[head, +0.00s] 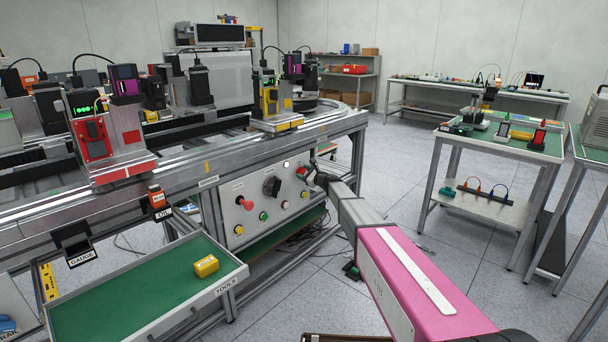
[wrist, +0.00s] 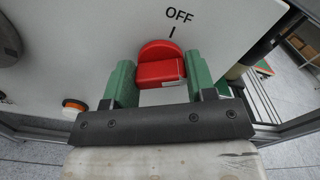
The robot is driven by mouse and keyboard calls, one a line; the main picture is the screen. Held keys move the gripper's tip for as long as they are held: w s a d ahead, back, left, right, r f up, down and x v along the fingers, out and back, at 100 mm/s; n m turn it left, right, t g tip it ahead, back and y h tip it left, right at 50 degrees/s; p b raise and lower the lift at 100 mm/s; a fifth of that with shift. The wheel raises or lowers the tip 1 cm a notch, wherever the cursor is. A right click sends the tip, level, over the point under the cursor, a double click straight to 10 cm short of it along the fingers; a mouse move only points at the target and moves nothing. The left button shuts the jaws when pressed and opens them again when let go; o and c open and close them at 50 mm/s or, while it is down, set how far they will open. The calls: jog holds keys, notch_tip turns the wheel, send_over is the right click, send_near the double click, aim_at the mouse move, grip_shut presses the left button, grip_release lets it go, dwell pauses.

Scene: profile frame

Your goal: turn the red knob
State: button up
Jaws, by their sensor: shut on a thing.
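The red knob (wrist: 160,50) sits on a pale panel, with the word OFF (wrist: 179,15) and a short mark printed above it in the wrist view. My gripper (wrist: 160,78) has its green fingers on the left and right sides of the knob, shut on it. In the head view my arm reaches to the right end of the control panel (head: 254,222), where my gripper (head: 312,177) meets the panel. The knob is small there and largely hidden by the gripper.
The panel also carries a red mushroom button (head: 243,203), a black rotary switch (head: 272,186) and several small coloured buttons. A green tray (head: 120,300) with a yellow block (head: 206,266) juts out below on the left. Open floor lies right of the panel, before a green-topped table (head: 500,142).

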jog(key=n, duration=0.6)
jog(key=shift+s+f, duration=0.1)
jog(key=n, duration=0.6)
jog(key=shift+f, duration=0.1)
dwell(0.5)
jog(key=o, duration=0.9)
jog(key=shift+o, duration=0.2)
jog(key=v, duration=1)
jog(key=shift+s+d, duration=0.3)
jog(key=shift+s, duration=0.1)
